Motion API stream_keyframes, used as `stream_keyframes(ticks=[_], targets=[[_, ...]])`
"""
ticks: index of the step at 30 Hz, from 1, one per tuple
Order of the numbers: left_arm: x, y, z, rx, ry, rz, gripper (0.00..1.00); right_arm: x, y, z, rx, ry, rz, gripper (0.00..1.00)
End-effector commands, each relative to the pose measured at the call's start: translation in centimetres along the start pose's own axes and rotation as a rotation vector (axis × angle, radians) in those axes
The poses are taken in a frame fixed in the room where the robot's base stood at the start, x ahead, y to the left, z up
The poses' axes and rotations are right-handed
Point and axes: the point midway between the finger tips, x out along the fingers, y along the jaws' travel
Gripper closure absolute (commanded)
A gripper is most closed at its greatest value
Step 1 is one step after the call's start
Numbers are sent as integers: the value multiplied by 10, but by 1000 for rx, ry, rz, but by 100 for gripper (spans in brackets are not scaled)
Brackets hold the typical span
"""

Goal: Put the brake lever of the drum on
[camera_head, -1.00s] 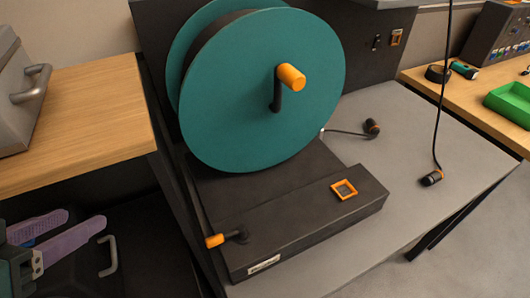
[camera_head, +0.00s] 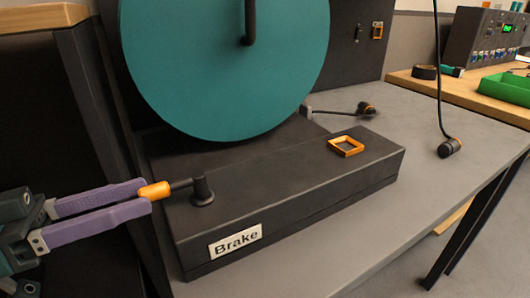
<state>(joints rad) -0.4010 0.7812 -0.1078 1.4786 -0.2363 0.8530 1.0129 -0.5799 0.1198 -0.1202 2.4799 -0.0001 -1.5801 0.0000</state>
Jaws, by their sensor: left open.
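The teal drum (camera_head: 225,65) stands on a dark base, with its dark crank arm at the top of the view. The brake lever (camera_head: 156,190) has an orange grip and a short dark rod on a dark pivot post (camera_head: 203,190). The lever points left, over the base's left edge. The base carries a white label reading "Brake" (camera_head: 236,241). An orange square frame (camera_head: 346,146) sits on the base's top to the right. My left gripper (camera_head: 147,197), with purple fingers, is open, its fingertips at the orange grip. Whether they touch it I cannot tell. My right gripper is not in view.
A grey table (camera_head: 400,190) has free room right of the base. A green tray (camera_head: 505,86) is on the wooden bench at right.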

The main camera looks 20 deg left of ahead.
Motion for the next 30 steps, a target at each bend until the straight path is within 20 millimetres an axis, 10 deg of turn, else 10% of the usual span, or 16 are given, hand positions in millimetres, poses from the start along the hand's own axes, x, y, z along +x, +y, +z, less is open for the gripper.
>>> stream_keyframes(ticks=[10, 22, 30], targets=[[62, 0, 0, 2, 4, 0, 48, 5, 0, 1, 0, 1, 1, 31], [74, 0, 0, 1, 0, -2, 48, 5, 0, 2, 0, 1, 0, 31], [73, 0, 0, 1, 0, -2, 76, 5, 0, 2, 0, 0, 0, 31]])
